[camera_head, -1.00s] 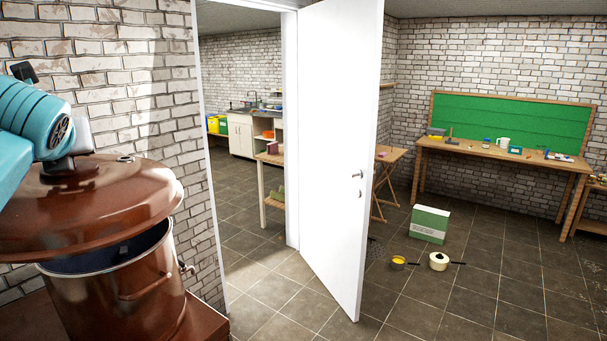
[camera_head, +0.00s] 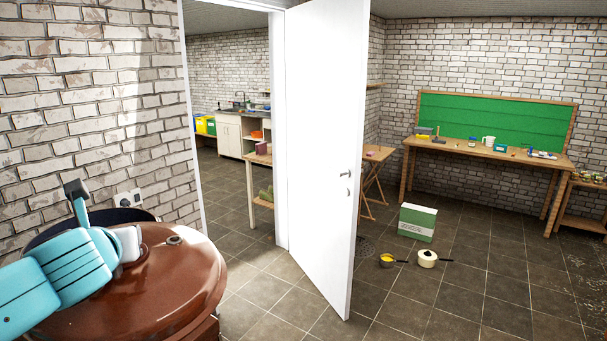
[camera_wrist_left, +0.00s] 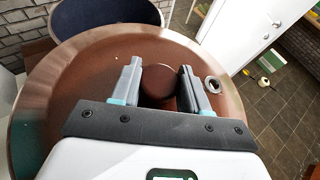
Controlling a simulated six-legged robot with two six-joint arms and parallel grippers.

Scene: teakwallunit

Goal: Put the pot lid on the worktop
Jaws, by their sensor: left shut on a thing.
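The pot lid (camera_head: 178,280) is a wide, round, reddish-brown disc at the lower left of the head view. My left gripper (camera_head: 132,240) is over its middle. In the left wrist view the two fingers of the gripper (camera_wrist_left: 160,80) are closed on the lid's round brown knob, with the lid (camera_wrist_left: 75,80) spread out beneath. The pot's dark open mouth (camera_head: 75,226) shows behind the lid in the head view, and also at the top of the wrist view (camera_wrist_left: 100,14). The lid hides most of the pot. My right gripper is not in view.
A white door (camera_head: 322,150) stands open in mid-view. Beyond the doorway is a sink counter (camera_head: 236,132). A wooden workbench (camera_head: 480,153) with small items stands at the back right.

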